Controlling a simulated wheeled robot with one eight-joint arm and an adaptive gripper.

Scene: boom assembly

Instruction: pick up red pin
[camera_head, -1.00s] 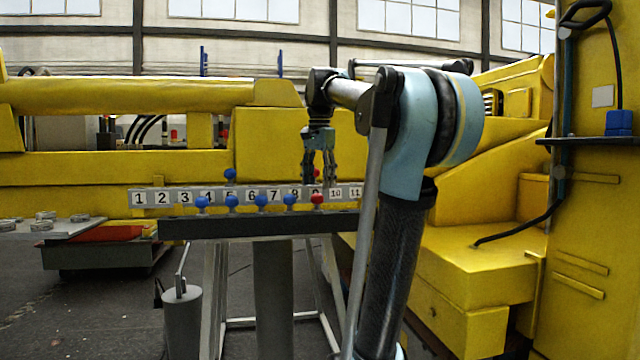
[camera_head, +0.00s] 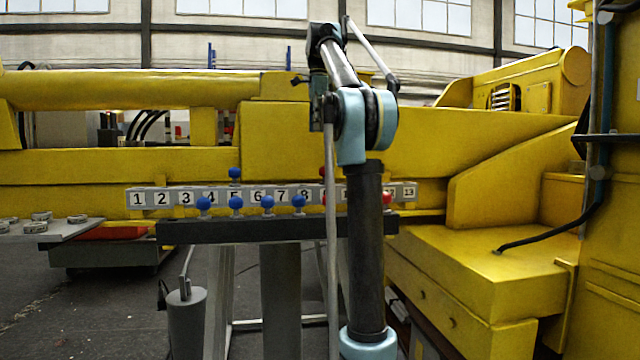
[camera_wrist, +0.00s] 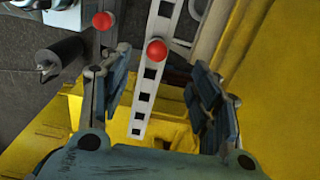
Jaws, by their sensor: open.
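A red pin (camera_wrist: 156,50) with a round head sits on the pale rail in the wrist view, beyond and between my fingertips. A second red pin (camera_wrist: 102,20) is to its upper left. In the head view one red pin (camera_head: 387,197) shows right of my arm near the rail's right end; another red pin (camera_head: 323,172) is mostly hidden behind my arm. I cannot tell how these match the wrist view. My gripper (camera_wrist: 158,85) is open and empty, its two fingers well apart. In the head view its fingers are hidden by my arm.
The numbered rail (camera_head: 147,198) stands by a dark ledge (camera_head: 230,232), with several blue pins (camera_head: 267,203) left of my arm. The yellow machine (camera_head: 350,125) lies behind and to the right. A grey plate (camera_head: 60,231) with discs is at left.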

